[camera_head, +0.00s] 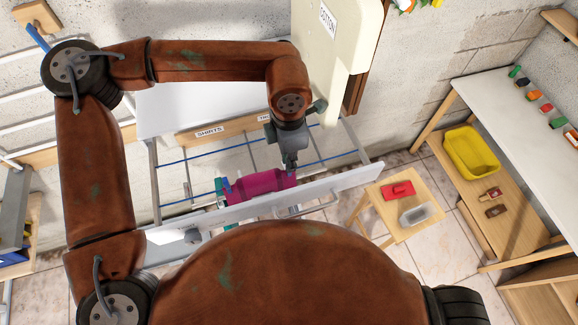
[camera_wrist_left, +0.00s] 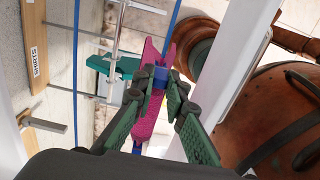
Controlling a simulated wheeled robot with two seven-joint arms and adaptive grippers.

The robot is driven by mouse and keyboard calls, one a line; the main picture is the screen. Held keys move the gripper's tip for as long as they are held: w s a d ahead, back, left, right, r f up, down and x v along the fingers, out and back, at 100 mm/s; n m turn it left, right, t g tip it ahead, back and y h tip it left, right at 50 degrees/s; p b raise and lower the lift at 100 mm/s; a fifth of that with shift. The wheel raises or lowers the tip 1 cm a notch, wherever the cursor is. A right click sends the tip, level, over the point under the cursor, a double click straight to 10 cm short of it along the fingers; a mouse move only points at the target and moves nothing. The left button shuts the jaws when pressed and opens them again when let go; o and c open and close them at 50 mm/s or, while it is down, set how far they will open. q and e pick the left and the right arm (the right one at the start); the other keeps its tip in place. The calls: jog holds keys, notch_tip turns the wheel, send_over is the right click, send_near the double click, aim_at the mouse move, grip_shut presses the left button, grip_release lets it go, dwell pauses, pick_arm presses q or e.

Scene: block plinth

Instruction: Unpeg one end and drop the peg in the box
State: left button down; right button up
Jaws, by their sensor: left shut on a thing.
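A magenta cloth (camera_head: 262,186) hangs over a blue line of the rack. My left gripper (camera_head: 290,165) reaches down to the cloth's right end in the head view. In the left wrist view its green fingers (camera_wrist_left: 163,88) are closed around a blue peg (camera_wrist_left: 160,75), which sits on the magenta cloth (camera_wrist_left: 147,118). Another blue peg (camera_head: 227,184) shows at the cloth's left end. A small grey open box (camera_head: 416,214) stands on a wooden stool to the right. My right gripper is out of view.
A red object (camera_head: 398,190) lies beside the grey box on the stool (camera_head: 385,207). A yellow basket (camera_head: 470,152) sits on the bench shelf at right. A teal item (camera_wrist_left: 112,67) hangs by the cloth. A white rail (camera_head: 345,181) runs along the rack's near side.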

pick_arm(q)
jog(key=shift+r, duration=0.2)
dwell(0.5)
jog(key=shift+r+p, duration=0.75)
jog(key=shift+r, duration=1.05)
jog(key=shift+r+p, duration=0.75)
jog(key=shift+r, duration=1.3)
jog(key=shift+f, duration=0.1)
